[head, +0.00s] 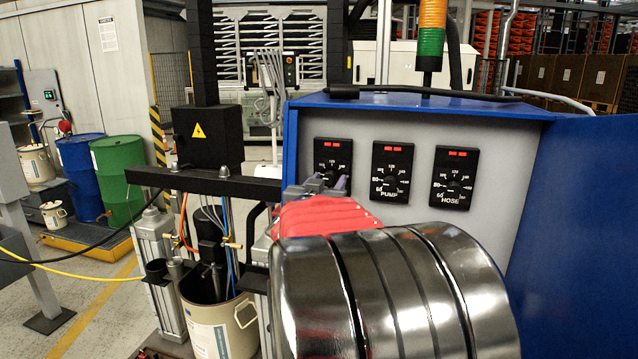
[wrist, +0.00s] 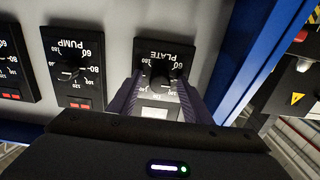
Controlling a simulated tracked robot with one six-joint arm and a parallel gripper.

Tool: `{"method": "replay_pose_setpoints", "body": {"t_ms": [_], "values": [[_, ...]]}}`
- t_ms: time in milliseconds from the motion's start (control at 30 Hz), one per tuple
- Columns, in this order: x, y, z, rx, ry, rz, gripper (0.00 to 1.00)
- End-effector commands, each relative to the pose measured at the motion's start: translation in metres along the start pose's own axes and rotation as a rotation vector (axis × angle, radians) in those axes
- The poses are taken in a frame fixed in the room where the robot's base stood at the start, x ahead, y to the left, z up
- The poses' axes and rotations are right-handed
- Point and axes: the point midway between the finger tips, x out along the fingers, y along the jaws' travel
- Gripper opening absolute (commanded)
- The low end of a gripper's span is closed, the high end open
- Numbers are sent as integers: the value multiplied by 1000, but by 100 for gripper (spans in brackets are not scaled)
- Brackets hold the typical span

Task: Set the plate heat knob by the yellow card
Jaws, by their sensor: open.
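The plate heat knob (wrist: 160,72) is a black knob on a black dial plate marked PLATE, upside down in the wrist view. In the head view this dial plate (head: 333,155) is the left one of three, its lower part hidden behind my gripper. My gripper (head: 328,184) is open, its purple-grey fingers also showing in the wrist view (wrist: 160,79). They reach to either side of the knob; I cannot tell whether they touch it. The knob's pointer is too dark to read. I see no yellow card in either view.
The pump dial (head: 391,172) and the hose dial (head: 453,177) sit to the right on the same grey panel. A blue cabinet edge (head: 420,107) frames it. A black box with a yellow warning sign (head: 207,137) and the pump frame stand to the left.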

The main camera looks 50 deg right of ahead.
Motion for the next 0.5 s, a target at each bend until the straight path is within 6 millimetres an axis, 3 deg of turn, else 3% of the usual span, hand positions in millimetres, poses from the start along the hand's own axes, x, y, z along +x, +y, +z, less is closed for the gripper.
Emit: {"method": "replay_pose_setpoints", "body": {"t_ms": [167,500], "values": [[0,0,0,0,0,0,43],[-1,0,0,0,0,0,19]]}}
